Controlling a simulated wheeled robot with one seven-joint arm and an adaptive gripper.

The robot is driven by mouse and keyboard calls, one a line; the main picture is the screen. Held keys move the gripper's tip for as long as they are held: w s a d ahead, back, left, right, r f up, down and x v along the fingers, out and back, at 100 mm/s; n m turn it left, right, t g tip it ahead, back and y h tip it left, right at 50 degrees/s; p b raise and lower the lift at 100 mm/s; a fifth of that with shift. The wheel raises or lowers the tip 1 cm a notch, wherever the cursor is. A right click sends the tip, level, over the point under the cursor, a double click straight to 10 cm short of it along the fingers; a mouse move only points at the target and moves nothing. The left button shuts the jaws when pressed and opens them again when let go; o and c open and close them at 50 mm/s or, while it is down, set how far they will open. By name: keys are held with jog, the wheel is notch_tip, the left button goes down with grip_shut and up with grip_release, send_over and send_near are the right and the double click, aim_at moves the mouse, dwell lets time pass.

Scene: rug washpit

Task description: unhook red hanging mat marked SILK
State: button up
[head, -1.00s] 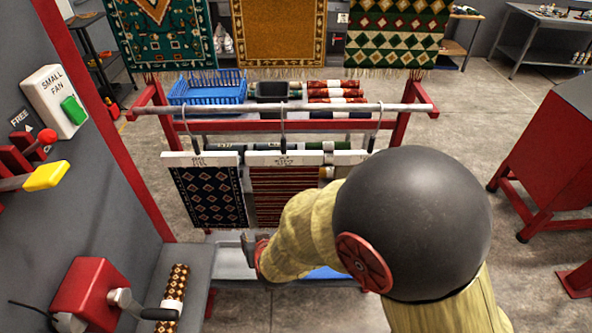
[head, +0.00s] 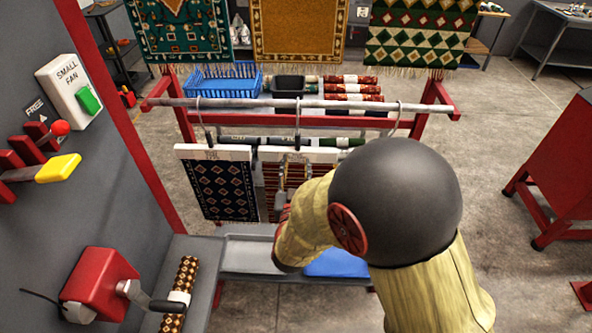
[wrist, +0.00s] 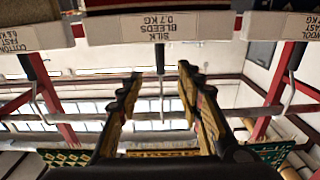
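The red striped mat (head: 270,178) hangs in the middle of the rack, below a white hanger bar, and is partly hidden by my arm. In the wrist view the middle hanger bar (wrist: 150,28) reads SILK, BLEEDS, 0.7 KG. Its dark hook (wrist: 160,60) shows between my fingers, farther off. The hook also shows over the rail in the head view (head: 298,115). My gripper (wrist: 161,80) is open and empty, pointing at the middle hanger. In the head view my gripper (head: 293,178) is in front of the red mat. Whether it touches anything is unclear.
A navy mat (head: 222,190) hangs close on the left. Another hanger (wrist: 283,25), marked WOOL, is at the right in the wrist view. The rail (head: 350,104) crosses above. A grey bench (head: 245,258) with a blue item (head: 338,264) lies below. A panel with switches stands left.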

aim_at(298, 143)
jog(key=shift+w+d+p, duration=0.15)
jog(key=shift+w+p, duration=0.15)
jog(key=shift+w, duration=2.75)
jog(key=shift+w+b, duration=0.75)
jog(key=shift+w, duration=1.7)
jog(key=shift+c, duration=1.2)
grip_shut()
jog(key=shift+r, duration=0.15)
jog(key=shift+r+p, duration=0.95)
jog(key=shift+r, duration=1.2)
